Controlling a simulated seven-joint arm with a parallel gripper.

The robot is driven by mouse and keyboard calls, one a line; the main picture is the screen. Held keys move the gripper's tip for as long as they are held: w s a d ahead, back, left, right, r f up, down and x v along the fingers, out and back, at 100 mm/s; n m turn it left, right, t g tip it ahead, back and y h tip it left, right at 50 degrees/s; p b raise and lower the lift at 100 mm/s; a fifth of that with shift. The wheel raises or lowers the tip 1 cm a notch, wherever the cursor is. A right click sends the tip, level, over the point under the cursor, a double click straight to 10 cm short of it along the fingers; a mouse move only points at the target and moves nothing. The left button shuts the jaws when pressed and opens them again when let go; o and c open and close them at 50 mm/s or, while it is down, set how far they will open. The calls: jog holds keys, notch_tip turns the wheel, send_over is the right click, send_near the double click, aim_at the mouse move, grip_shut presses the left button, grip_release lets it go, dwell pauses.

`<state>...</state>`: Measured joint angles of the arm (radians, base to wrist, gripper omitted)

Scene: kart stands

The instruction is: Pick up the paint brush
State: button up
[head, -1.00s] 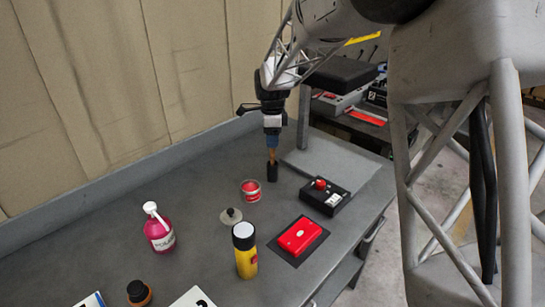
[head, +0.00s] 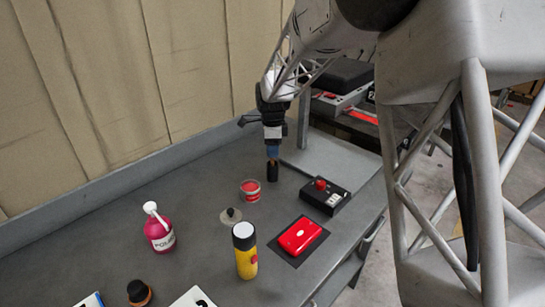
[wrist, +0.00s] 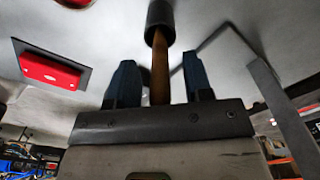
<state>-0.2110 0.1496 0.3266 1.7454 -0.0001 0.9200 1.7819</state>
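The paint brush has a brown handle that shows in the wrist view (wrist: 160,68), upright between my gripper's blue fingers. Its far end runs into a black cylinder (wrist: 160,18), which stands on the grey bench in the head view (head: 272,172). I cannot tell whether this is a holder or part of the brush. My gripper (head: 272,157) points down right above the cylinder. Its fingers are around the handle, with a visible gap on each side. In the head view the fingers hide most of the handle.
On the bench (head: 120,230), a red tin (head: 250,190) and a black box with a red button (head: 324,196) stand close by. Nearer are a round lid (head: 231,216), a yellow can (head: 245,258), a red case (head: 300,235) and a pink bottle (head: 159,232). A grey post (head: 303,118) rises behind.

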grip_shut()
jog(key=shift+r, duration=0.15)
notch_tip(320, 180, up, 10)
jog(key=shift+f, duration=0.15)
dwell(0.5)
dwell(0.5)
